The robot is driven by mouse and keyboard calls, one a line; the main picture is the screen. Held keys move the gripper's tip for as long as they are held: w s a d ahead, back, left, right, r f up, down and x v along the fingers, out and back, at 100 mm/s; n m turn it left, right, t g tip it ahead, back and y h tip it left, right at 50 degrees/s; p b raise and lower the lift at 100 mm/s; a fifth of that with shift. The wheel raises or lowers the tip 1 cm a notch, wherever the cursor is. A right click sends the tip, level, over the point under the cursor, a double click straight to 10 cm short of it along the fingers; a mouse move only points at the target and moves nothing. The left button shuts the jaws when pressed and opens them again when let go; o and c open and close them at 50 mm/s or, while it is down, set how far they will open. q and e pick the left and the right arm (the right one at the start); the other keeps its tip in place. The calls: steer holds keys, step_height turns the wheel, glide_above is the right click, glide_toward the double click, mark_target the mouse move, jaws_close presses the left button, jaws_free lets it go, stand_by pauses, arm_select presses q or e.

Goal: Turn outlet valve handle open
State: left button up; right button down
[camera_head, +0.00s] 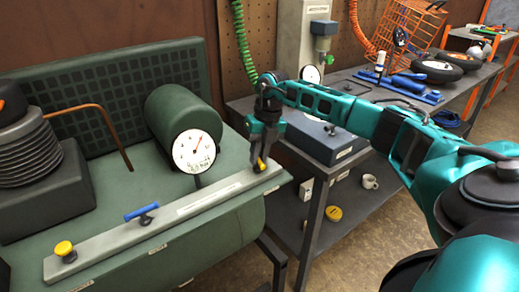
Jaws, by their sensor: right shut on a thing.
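My right gripper (262,152) reaches in from the right and points down over the right end of the grey panel strip (185,215) on the green compressor. It is shut on a small yellow handle (260,165), which is mostly hidden by the fingers. This seems to be the outlet valve handle; its exact angle cannot be told. A blue handle (141,211) sits on the strip left of the middle. A yellow knob (64,249) is at the strip's left end. My left gripper is not in view.
A green cylinder (183,108) lies behind the gauge. A dark bench (325,141) stands right of the compressor, with a blue jack (405,84), wheels (437,70) and an orange crate (408,28). A white mug (369,181) sits on its lower shelf.

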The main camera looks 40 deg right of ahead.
steer(key=shift+w+a+r+n, duration=0.15)
steer(key=shift+n, duration=0.55)
steer(key=shift+n+p, duration=0.3)
steer(key=shift+n, duration=0.3)
steer(key=shift+n+g, duration=0.3)
steer(key=c, duration=1.1)
jaws_free()
steer(key=shift+c, duration=0.2)
